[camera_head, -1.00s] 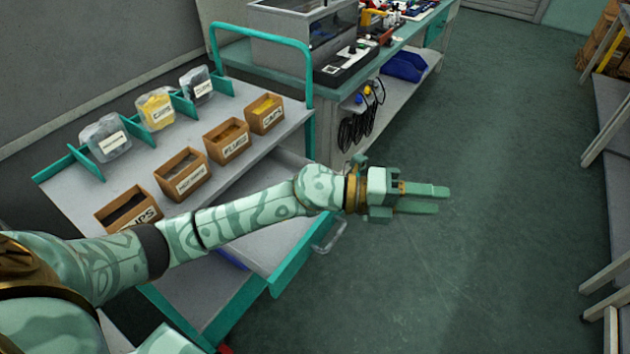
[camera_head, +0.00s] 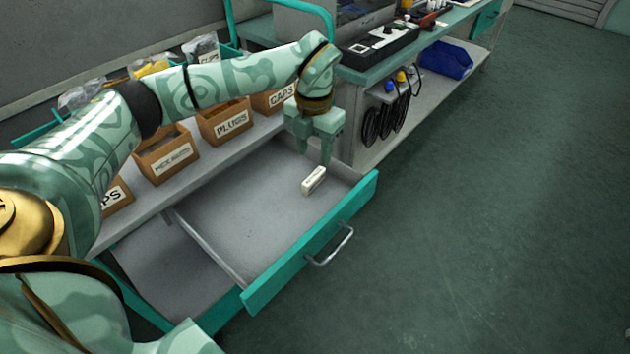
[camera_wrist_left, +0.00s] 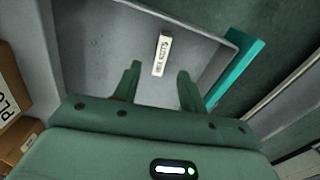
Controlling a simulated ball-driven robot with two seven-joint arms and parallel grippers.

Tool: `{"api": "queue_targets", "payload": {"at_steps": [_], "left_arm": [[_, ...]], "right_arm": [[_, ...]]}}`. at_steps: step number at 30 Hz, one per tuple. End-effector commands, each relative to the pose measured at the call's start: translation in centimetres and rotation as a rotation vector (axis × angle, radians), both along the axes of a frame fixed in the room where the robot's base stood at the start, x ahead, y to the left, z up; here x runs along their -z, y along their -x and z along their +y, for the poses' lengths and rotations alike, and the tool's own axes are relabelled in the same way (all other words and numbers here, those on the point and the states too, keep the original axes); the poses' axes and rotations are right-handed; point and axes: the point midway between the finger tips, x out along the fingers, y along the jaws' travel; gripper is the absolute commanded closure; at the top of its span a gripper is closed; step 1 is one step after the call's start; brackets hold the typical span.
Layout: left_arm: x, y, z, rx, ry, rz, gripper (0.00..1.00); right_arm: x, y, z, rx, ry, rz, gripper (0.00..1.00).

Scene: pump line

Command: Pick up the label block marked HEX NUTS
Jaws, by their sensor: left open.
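The white label block (camera_head: 314,180) lies in the open drawer, towards its right end. In the left wrist view the block (camera_wrist_left: 161,54) reads HEX NUTS and lies beyond the fingertips, roughly between their lines. My left gripper (camera_head: 314,160) points down above the drawer, beside and just behind the block. In the left wrist view its two fingers (camera_wrist_left: 158,72) are apart with nothing between them. My right gripper is in neither view.
The drawer (camera_head: 240,195) is pulled out of the cart, with a teal front (camera_head: 318,238) and a divider. Labelled boxes, including PLUGS (camera_head: 226,122) and HEX NUTS (camera_head: 167,154), stand along the cart top. A workbench with hanging cables (camera_head: 385,122) is close to the right.

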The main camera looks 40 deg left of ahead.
Motion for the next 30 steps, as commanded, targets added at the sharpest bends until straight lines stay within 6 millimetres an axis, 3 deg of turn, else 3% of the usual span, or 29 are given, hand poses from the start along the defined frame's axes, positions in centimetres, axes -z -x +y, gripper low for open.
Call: {"api": "queue_targets", "payload": {"at_steps": [1,9,15,24,28,30], "left_arm": [[1.2,0.0,0.0,0.0,0.001,0.003,0.58],[3.9,0.1,0.3,0.001,0.002,0.003,0.58],[7.0,0.2,0.7,0.002,0.002,0.004,0.58],[7.0,0.2,0.7,0.002,0.002,-0.003,0.58],[7.0,0.2,0.7,0.002,0.002,-0.003,0.94],[7.0,0.2,0.7,0.002,0.002,-0.003,1.0]], "right_arm": [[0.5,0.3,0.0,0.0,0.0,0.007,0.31],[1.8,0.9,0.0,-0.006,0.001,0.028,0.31],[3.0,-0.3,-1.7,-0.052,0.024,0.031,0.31],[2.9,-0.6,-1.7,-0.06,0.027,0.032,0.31],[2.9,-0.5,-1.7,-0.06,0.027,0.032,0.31],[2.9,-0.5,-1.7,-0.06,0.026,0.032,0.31]]}}
